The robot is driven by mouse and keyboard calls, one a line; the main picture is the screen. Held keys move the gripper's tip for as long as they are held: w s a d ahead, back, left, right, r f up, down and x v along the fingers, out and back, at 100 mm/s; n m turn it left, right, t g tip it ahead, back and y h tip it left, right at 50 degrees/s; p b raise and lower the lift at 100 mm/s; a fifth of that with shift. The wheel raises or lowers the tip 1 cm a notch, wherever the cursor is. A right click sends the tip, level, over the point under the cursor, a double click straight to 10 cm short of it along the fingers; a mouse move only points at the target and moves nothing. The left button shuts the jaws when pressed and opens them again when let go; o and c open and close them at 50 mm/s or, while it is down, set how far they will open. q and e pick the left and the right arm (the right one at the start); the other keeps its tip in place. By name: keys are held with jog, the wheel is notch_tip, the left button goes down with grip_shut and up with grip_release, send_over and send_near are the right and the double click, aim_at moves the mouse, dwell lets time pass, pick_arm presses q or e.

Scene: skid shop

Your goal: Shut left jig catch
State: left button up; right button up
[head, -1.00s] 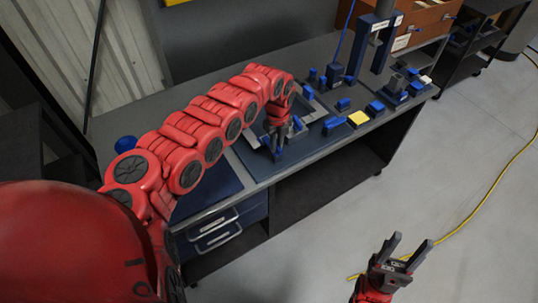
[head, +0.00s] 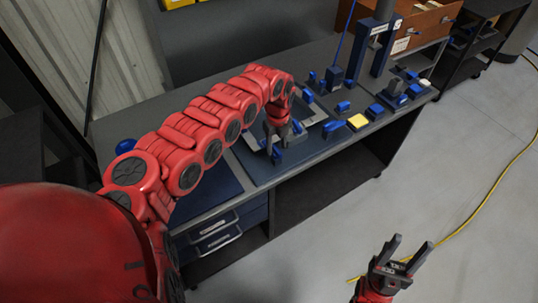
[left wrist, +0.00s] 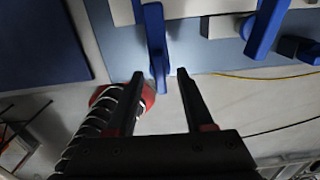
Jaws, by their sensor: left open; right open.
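The jig is a pale grey frame (head: 312,120) on the bench, with blue pieces around it. My left gripper (head: 277,139) is over its front left part, fingers pointing down and open. A blue catch lever (head: 276,156) shows just below the fingertips. In the left wrist view the blue lever (left wrist: 155,40) reaches down between the tips of my open left gripper (left wrist: 161,76), with gaps on both sides; I cannot tell whether they touch it. A second blue lever (left wrist: 264,30) is to the right. My right gripper (head: 402,256) is open and empty, over the floor.
A blue round thing (head: 126,146) is at the bench's left end. A yellow cable (head: 478,208) runs on the floor.

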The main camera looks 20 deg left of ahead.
aim_at(277, 149)
pick_arm(q)
notch_tip(277, 149, up, 7)
jog(key=p, duration=0.3)
jog(key=shift+f, duration=0.1)
dwell(0.4)
